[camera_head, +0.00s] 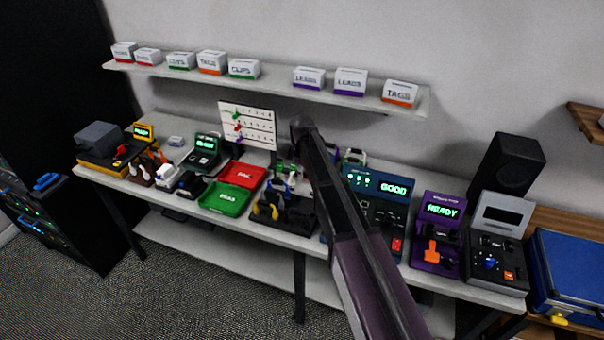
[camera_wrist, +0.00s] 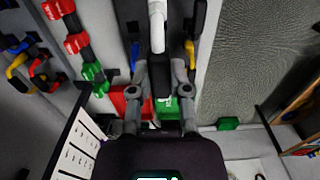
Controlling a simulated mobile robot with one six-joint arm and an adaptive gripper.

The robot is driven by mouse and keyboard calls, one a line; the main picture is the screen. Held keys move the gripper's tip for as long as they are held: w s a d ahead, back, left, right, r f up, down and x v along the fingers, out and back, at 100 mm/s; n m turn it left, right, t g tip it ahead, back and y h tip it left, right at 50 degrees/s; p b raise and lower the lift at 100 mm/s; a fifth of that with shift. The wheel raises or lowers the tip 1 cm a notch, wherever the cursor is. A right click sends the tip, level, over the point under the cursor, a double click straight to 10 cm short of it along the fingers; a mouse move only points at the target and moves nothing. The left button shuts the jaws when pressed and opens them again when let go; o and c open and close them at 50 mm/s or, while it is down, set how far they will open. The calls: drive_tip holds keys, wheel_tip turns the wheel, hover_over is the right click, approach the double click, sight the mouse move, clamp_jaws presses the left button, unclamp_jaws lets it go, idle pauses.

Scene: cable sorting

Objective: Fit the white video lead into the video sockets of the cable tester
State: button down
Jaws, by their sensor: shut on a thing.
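The cable tester (camera_head: 378,213) is the dark teal unit right of the middle of the bench in the head view. Its lit screen reads GOOD, and my arm crosses in front of its left side. In the wrist view my gripper (camera_wrist: 161,62) is shut on the white video lead (camera_wrist: 157,22). The lead's white length runs up to the top edge of that view. In the head view my arm hides the gripper and the held lead. The video sockets cannot be made out.
A red tray (camera_head: 242,174) and a green tray (camera_head: 224,199) lie left of my arm. A dark rack with yellow parts (camera_head: 268,210) stands beside them. A purple READY unit (camera_head: 438,231) and a grey unit (camera_head: 500,240) stand right of the tester. A shelf (camera_head: 275,83) with labelled boxes hangs above.

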sight(291, 184)
drive_tip(key=shift+f, duration=0.15)
wheel_tip(291, 184, down, 5)
drive_tip(key=b, duration=0.5)
drive_tip(key=shift+d+r, duration=0.1)
drive_tip(key=shift+r, duration=0.1)
idle(0.3)
